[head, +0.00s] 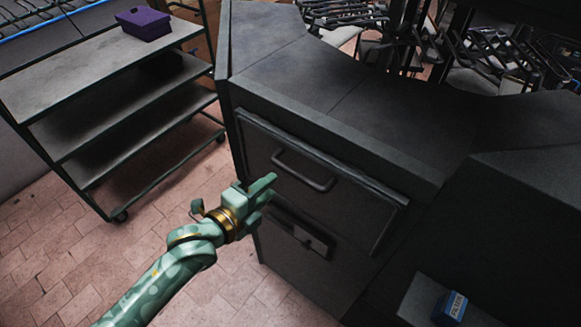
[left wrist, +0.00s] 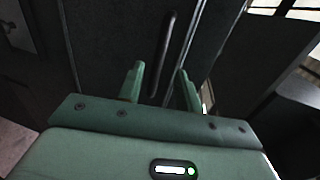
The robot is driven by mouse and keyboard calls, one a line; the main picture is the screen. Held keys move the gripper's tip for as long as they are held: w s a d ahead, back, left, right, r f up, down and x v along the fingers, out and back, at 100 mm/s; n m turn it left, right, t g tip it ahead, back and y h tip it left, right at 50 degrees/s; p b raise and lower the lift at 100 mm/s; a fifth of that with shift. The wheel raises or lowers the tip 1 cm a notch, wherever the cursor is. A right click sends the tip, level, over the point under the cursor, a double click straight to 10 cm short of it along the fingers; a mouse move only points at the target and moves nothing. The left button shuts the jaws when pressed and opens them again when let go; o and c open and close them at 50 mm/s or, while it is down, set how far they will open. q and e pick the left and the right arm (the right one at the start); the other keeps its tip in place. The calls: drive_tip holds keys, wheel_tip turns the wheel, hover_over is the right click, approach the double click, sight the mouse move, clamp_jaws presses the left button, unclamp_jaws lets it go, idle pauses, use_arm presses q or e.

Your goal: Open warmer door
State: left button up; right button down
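The warmer door (head: 350,193) is a dark panel on the front of a dark counter cabinet in the head view, and it looks shut. Its bar handle (head: 303,170) runs across the upper part of the panel. My left gripper (head: 268,186) is in front of the cabinet, just left of and below the handle in the picture. In the left wrist view the handle (left wrist: 165,52) shows beyond the two fingers (left wrist: 160,85), which stand apart with nothing visible between them. I cannot tell the exact gap to the handle. My right gripper does not show.
Below the door is another panel with a small dark fitting (head: 311,241). A wheeled shelf rack (head: 100,75) with a purple box (head: 144,23) stands at the left. A blue box (head: 450,306) sits on a ledge at lower right. Tiled floor (head: 60,250) is clear at lower left.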

sight(288, 173)
use_arm(q)
drive_tip(key=x, duration=0.8)
drive_tip(key=shift+w+d, duration=0.25)
drive_tip(key=shift+w, duration=0.05)
drive_tip(key=shift+s, duration=0.1)
clamp_jaws()
